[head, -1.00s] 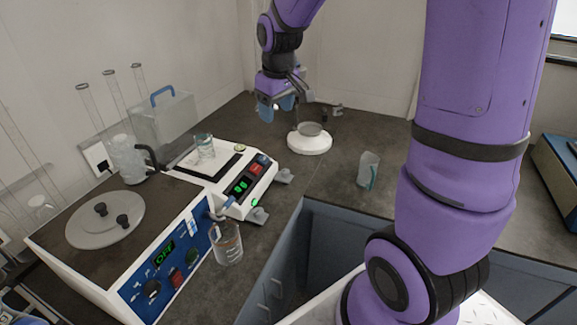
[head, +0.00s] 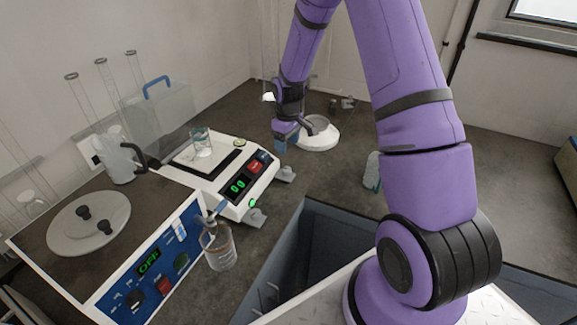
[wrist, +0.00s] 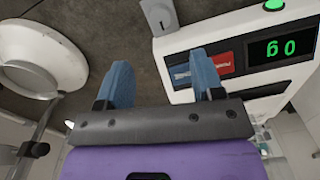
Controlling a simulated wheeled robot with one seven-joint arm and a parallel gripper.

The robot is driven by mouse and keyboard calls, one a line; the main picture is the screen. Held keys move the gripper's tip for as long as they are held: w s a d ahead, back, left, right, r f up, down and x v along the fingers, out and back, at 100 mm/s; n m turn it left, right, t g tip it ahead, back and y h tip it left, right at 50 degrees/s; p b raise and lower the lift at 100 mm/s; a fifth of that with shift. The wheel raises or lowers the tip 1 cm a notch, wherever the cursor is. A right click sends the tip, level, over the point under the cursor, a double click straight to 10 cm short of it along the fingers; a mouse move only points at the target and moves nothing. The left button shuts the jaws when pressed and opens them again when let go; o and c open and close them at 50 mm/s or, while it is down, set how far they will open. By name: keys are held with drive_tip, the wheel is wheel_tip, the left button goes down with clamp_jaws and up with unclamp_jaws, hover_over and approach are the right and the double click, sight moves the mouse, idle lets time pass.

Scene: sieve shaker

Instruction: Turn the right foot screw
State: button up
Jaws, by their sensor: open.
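The white balance (head: 221,197) stands on the dark bench with its green display lit. Two grey feet stick out at its front edge: the right foot screw (head: 286,174) at the far corner and the left one (head: 256,217) nearer. In the wrist view the right foot (wrist: 160,16) shows at the top, beside the balance's corner and partly cut off by the frame. My gripper (head: 285,141) is just above and behind the balance's far corner. In the wrist view its blue fingers (wrist: 160,75) are apart with nothing between them.
A white round device (head: 318,139) with a stand lies behind my gripper. A beaker (head: 202,142) stands on the balance pan. A glass (head: 372,172) stands right. Bench between balance and glass is clear.

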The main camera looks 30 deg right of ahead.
sight(287, 169)
wheel_tip(287, 169, down, 11)
drive_tip(key=shift+a+r, duration=0.15)
idle(0.4)
drive_tip(key=shift+c, duration=0.3)
drive_tip(key=c, duration=0.9)
drive_tip(key=shift+o, duration=0.2)
drive_tip(key=shift+s+m, duration=0.1)
drive_tip(key=shift+m, duration=0.3)
drive_tip(key=m, duration=0.3)
drive_tip(key=shift+m, duration=2.2)
